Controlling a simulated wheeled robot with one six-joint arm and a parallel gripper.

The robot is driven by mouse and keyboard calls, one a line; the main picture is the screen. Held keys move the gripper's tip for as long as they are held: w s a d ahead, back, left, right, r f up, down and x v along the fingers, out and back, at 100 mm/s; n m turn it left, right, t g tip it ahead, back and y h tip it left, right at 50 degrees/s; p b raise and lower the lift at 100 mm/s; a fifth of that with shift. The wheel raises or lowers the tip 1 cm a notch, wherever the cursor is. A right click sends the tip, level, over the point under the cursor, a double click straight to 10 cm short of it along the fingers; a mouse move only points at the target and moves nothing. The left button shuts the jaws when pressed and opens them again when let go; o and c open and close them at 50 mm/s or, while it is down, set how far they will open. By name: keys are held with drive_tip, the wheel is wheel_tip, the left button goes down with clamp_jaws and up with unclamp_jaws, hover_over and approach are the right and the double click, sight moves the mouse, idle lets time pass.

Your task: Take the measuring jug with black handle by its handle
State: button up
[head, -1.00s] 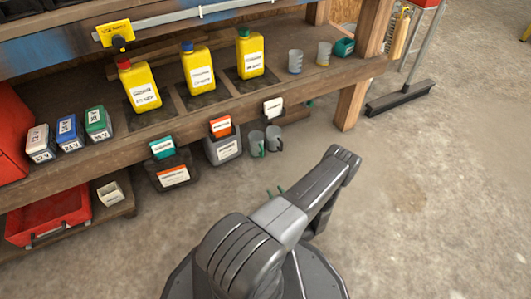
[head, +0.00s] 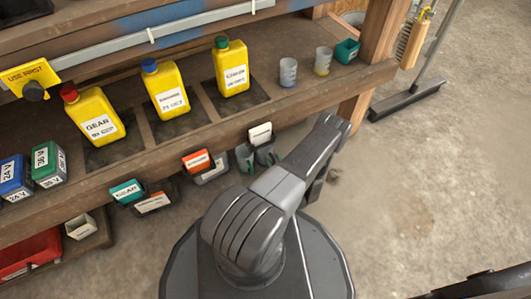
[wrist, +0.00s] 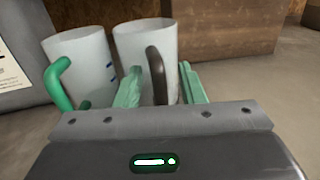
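The measuring jug with black handle (wrist: 147,38) stands upright in the wrist view, a pale grey cup with its dark handle turned toward me. My gripper (wrist: 161,72) is open, with one pale green finger on each side of that handle. I cannot tell whether either finger touches it. A similar jug with a green handle (wrist: 84,58) stands just left, close to my left finger. In the head view the black-handled jug (head: 265,155) and the green-handled jug (head: 245,157) show small below the shelf edge. My arm hides the gripper there.
The wooden shelf (head: 170,150) overhangs close above the jugs. It carries yellow canisters (head: 165,90), two small cups (head: 288,72) and a teal box (head: 347,51). A wooden post (head: 378,60) and broom (head: 408,99) are at right.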

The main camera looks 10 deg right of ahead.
drive_tip(key=shift+s, duration=0.1)
clamp_jaws()
